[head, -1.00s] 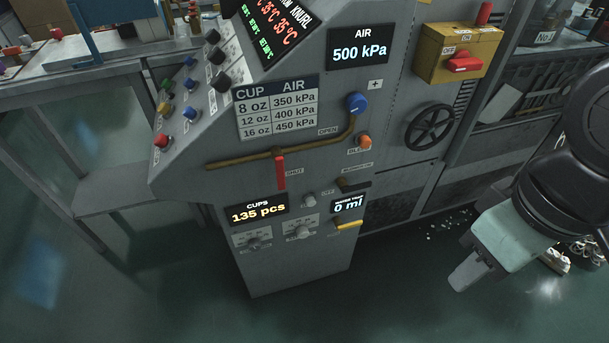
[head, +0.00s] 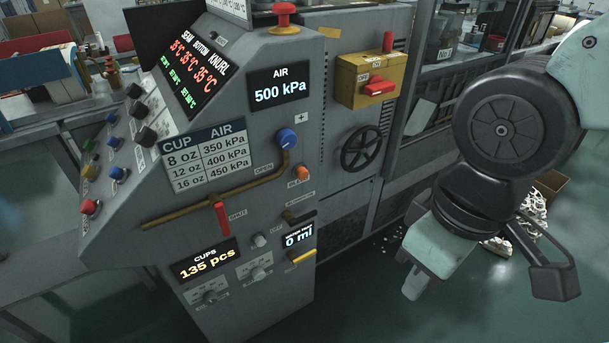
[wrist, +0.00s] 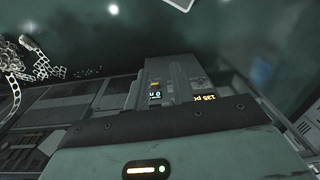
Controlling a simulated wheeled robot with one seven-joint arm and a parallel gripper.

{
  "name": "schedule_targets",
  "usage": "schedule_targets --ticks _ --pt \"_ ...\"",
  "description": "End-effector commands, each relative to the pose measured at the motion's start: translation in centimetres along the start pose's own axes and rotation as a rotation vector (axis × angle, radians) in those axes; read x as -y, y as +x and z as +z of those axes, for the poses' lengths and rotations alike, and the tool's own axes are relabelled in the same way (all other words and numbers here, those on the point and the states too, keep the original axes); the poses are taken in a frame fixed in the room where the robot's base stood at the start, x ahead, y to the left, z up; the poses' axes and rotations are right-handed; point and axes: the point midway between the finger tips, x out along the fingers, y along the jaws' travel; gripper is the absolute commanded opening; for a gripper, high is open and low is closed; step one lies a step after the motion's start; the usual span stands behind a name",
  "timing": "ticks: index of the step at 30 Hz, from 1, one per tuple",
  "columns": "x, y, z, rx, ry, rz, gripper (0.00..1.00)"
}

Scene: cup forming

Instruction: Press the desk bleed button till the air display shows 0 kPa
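The bleed button is the orange knob (head: 303,173) on the right edge of the grey desk's face, with a partly readable "BLE" label below it. The air display (head: 280,84) above it reads 500 kPa. My gripper (head: 416,283) hangs to the right of the desk and lower than the button in the picture, clearly apart from it. One pale fingertip shows below its teal body; its opening cannot be made out. The wrist view shows the hand's teal body and the desk front upside down, with no fingers visible.
A blue knob (head: 286,138) sits just above the button. A red-handled lever (head: 221,218) is on the brown pipe. A black handwheel (head: 362,147) and a yellow switch box (head: 371,78) are to the right. Green floor (head: 370,300) is open before the desk.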

Motion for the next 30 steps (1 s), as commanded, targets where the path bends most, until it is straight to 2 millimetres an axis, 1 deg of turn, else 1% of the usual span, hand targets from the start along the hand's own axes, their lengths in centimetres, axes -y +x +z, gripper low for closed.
schedule_targets --ticks 1,2,3,30 --pt "0.0 0.0 0.0 0.0 0.0 0.0 0.09" --pt "0.0 0.0 0.0 0.0 0.0 0.0 0.01" --pt "0.0 0.0 0.0 0.0 0.0 0.0 0.0" --pt "0.0 0.0 0.0 0.0 0.0 0.0 0.0"
